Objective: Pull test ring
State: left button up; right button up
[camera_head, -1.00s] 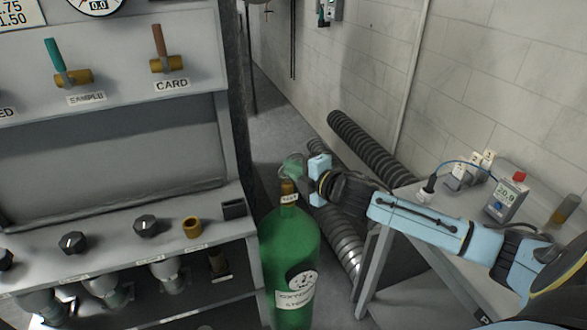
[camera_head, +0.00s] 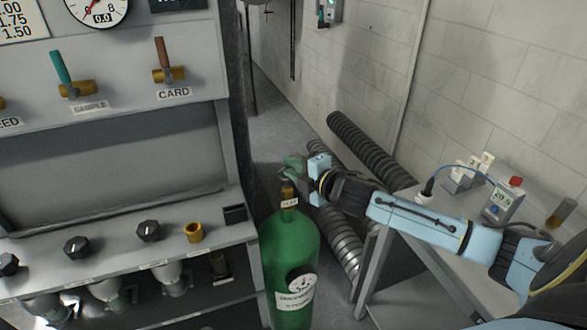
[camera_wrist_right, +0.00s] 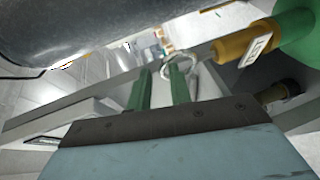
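The test ring (camera_wrist_right: 180,64) shows in the right wrist view as a thin silvery loop by the tips of the green fingers, closest to the right-hand one. I cannot tell if they touch. The brass fitting (camera_wrist_right: 238,46) beside it carries a small label and joins a green cylinder (camera_wrist_right: 302,32). In the head view the cylinder (camera_head: 290,250) stands upright, its labelled neck (camera_head: 288,202) just below my right gripper (camera_head: 291,164). My right gripper's fingers (camera_wrist_right: 161,72) are apart, with a visible gap between them. The ring is too small to make out in the head view. My left gripper is out of view.
A grey panel (camera_head: 120,140) with valves, knobs and a gauge stands on the left, close to the cylinder. A grey table (camera_head: 470,195) with a small meter (camera_head: 503,201) is on the right. Ribbed hoses (camera_head: 370,150) run behind the cylinder.

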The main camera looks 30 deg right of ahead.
jog(key=shift+o, duration=0.9)
jog(key=shift+r, duration=0.1)
jog(key=b+v, duration=0.1)
jog(key=v, duration=1.2)
jog(key=shift+s, duration=0.2)
